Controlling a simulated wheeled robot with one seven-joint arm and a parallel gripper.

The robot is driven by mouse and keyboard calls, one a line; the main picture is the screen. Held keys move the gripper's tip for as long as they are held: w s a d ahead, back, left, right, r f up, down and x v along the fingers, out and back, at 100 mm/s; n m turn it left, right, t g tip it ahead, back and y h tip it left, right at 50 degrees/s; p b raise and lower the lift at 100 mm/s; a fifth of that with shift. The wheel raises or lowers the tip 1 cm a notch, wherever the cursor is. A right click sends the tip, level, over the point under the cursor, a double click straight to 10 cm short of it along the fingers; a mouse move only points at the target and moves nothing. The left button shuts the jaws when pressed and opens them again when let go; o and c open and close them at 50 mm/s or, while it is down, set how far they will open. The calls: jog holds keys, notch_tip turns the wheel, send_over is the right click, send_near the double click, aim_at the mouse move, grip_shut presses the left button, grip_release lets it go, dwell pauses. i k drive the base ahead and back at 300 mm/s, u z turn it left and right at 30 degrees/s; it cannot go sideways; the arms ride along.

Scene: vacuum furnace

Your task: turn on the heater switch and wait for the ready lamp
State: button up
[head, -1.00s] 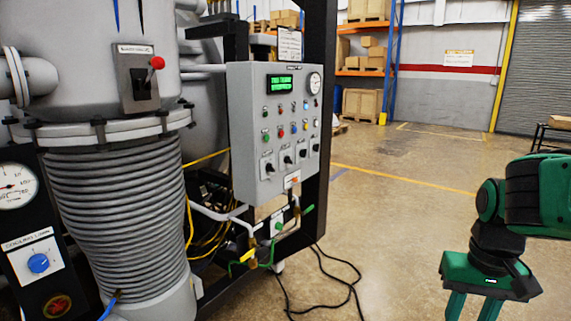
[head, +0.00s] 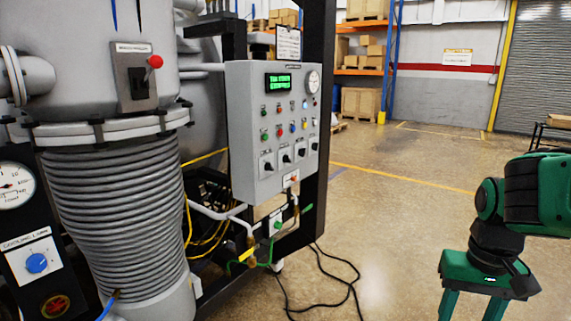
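The grey control panel (head: 250,150) stands in the middle of the head view. It carries a green text display (head: 278,81), a round gauge, rows of small coloured lamps or buttons (head: 280,132), and a row of black knob switches (head: 286,159) along its lower part. The labels are too small to read, so I cannot tell which switch is the heater's or which lamp is the ready lamp. My gripper (head: 471,308) is at the lower right, pointing down, well apart from the panel. Its two green fingers are spread with a gap, and their tips are cut off by the frame edge.
A grey furnace column with ribbed bellows (head: 115,220) and a red-knobbed lever (head: 154,62) stands at the left. A blue cooling knob (head: 37,263) is at the lower left. Black cables (head: 335,285) lie on the floor before the panel.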

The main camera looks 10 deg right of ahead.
aim_at(287, 159)
jog(key=u, duration=1.35)
jog(key=k, duration=0.8)
jog(key=z, duration=1.2)
jog(key=i, duration=1)
